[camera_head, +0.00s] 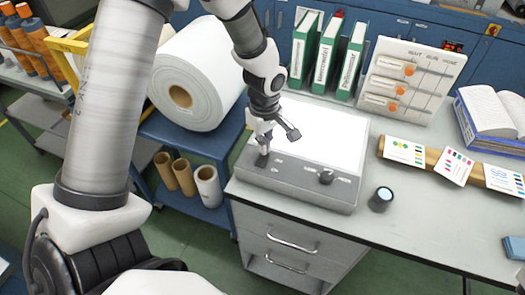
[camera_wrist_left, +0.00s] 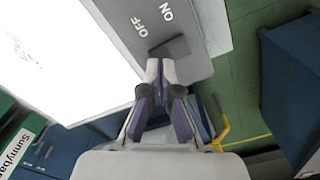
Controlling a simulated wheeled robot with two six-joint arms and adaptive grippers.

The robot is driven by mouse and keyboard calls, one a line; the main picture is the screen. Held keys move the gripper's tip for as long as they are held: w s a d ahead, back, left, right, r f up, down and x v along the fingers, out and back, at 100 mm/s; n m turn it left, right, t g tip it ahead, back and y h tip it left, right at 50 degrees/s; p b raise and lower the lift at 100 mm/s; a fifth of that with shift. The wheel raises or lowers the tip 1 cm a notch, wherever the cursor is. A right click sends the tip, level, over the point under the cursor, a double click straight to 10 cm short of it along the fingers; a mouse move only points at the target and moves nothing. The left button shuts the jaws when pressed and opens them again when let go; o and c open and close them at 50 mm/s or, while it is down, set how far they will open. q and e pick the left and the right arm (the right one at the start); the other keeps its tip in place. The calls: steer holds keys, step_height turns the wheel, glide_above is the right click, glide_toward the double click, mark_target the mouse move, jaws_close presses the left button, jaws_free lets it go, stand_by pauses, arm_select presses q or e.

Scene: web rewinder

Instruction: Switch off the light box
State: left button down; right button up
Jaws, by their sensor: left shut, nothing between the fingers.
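The light box (camera_head: 300,192) sits on the left end of the grey worktop, a grey case with a bright white panel (camera_head: 333,135) on top. The panel looks lit in the left wrist view (camera_wrist_left: 60,45). Its dark rocker switch (camera_wrist_left: 172,48) is on the grey front strip beside the OFF and ON lettering. A dark knob (camera_head: 326,177) stands farther right on the strip. My left gripper (camera_head: 263,148) is shut and empty, pointing down at the switch. Its fingertips (camera_wrist_left: 163,66) are right at the switch's edge; I cannot tell whether they touch. My right gripper is not in view.
Green binders (camera_head: 325,55) and a sloped board with orange knobs (camera_head: 412,80) stand behind the box. A small dark cylinder (camera_head: 381,199) stands to its right, near colour cards (camera_head: 455,166). A large white roll (camera_head: 197,75) is to the left.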

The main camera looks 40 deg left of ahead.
arm_select(q)
steer(key=shift+f+b, duration=0.7)
steer(key=shift+f, duration=0.35)
stand_by(0.4)
step_height(320, 180, up, 7)
steer(key=p, duration=0.6)
steer(key=shift+r, duration=0.1)
